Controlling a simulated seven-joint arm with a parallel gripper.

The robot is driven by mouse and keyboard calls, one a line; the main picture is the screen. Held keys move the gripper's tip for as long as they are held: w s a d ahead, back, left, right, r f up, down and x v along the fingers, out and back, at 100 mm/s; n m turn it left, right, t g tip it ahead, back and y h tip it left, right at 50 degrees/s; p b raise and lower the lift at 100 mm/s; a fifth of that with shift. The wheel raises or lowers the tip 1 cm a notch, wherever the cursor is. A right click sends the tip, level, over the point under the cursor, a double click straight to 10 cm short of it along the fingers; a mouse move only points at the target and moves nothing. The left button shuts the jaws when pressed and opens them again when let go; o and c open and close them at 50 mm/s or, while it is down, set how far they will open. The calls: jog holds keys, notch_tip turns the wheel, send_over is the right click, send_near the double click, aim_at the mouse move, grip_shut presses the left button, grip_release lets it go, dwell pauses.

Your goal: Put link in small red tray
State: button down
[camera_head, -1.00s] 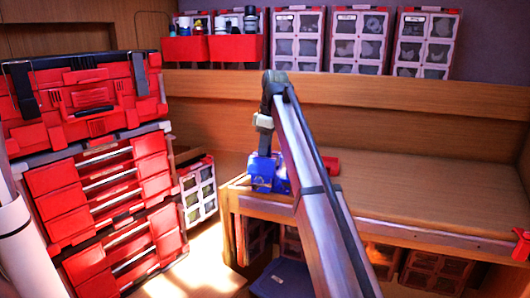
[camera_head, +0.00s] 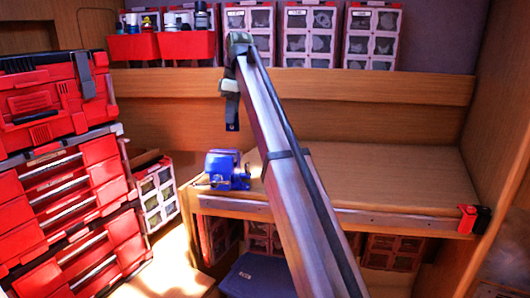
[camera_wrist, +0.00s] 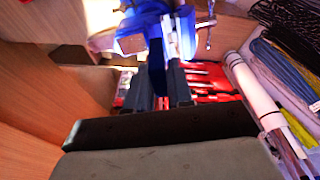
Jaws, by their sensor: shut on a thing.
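My gripper (camera_head: 232,126) hangs fingers down, above and slightly right of the blue vise. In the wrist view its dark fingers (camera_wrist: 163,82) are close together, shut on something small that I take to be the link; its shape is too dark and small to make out. Two small red trays (camera_head: 188,46) (camera_head: 134,47) stand on the back ledge, up and left of my gripper, with bottles and small items in them. I cannot tell which one the task names.
The blue vise (camera_head: 226,168) sits on the workbench's (camera_head: 385,175) left corner. A red tool chest (camera_head: 60,180) stands at left. Clear-fronted organizers (camera_head: 310,35) line the ledge. A red and black item (camera_head: 474,219) is at the bench's right edge. Coiled lines (camera_wrist: 290,40) show in the wrist view.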

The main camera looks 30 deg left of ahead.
jog(key=w+d+f+m+t, duration=0.1)
jog(key=w+d+f+m, duration=0.1)
jog(key=w+f+m, duration=0.5)
jog(key=w+d+f+m+h, duration=0.15)
jog(key=w+m, duration=0.25)
jog(key=w, duration=0.8)
jog(key=w+d+f+m+t+y, duration=0.1)
jog(key=w+d+f+m, duration=0.15)
jog(key=w+m, duration=0.5)
jog(key=shift+n+h, duration=0.25)
jog(key=shift+n, duration=0.5)
jog(key=shift+w+f, duration=0.3)
jog(key=shift+f, duration=1.4)
jog(key=shift+w+f, duration=0.3)
jog(key=shift+f, duration=1.35)
jog(key=shift+w+f, duration=0.3)
jog(key=shift+f, duration=1.4)
jog(key=shift+f, duration=0.1)
jog(key=c, duration=1)
grip_release()
notch_tip(320, 180, up, 12)
jog(key=s, duration=0.1)
jog(key=shift+s+d, duration=0.35)
jog(key=shift+a, duration=0.1)
